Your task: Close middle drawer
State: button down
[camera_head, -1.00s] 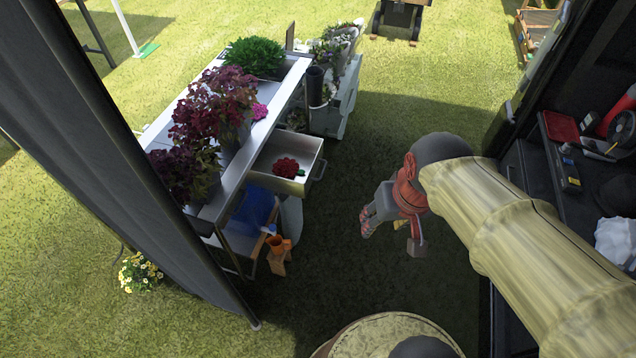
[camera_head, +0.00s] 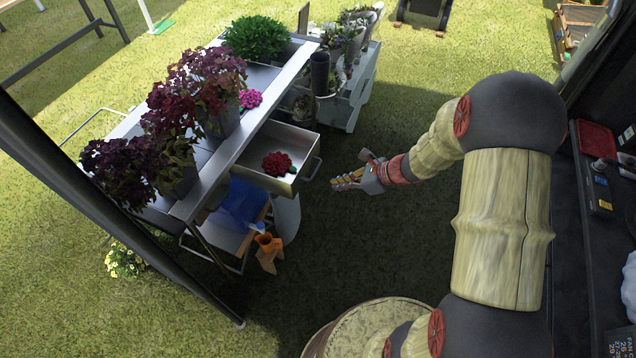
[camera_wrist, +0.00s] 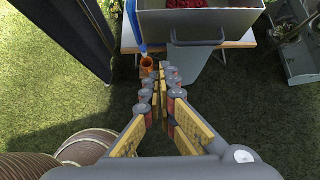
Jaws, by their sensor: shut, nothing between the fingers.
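The open drawer (camera_head: 284,150) juts out from under the metal table toward my gripper, with a dark red flower (camera_head: 277,163) lying inside it. Its handle (camera_head: 312,170) is on the front face. In the wrist view the drawer front (camera_wrist: 198,24) and its handle (camera_wrist: 197,40) are at the top, ahead of the fingers. My gripper (camera_head: 347,180) is shut and empty, a short way to the right of the drawer front and apart from it. In the wrist view the fingers (camera_wrist: 165,85) are together and point toward the space below the handle.
The metal table (camera_head: 236,157) carries potted purple plants (camera_head: 200,90) and a green plant (camera_head: 257,37). An orange pot (camera_head: 268,243) is below the drawer. A round wooden barrel top (camera_head: 365,325) is at the front. A dark counter (camera_head: 600,230) is right. Shaded grass before the drawer is clear.

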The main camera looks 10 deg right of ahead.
jog(key=b, duration=0.4)
send_near(298, 188)
notch_tip(298, 188, down, 5)
jog(key=shift+w+a+r+b, duration=0.3)
jog(key=shift+w+a, duration=0.15)
jog(key=shift+a, duration=0.2)
jog(key=shift+w+a+r+b, duration=0.3)
jog(key=shift+w+a, duration=0.2)
jog(key=shift+a, duration=0.15)
jog(key=shift+w, duration=0.1)
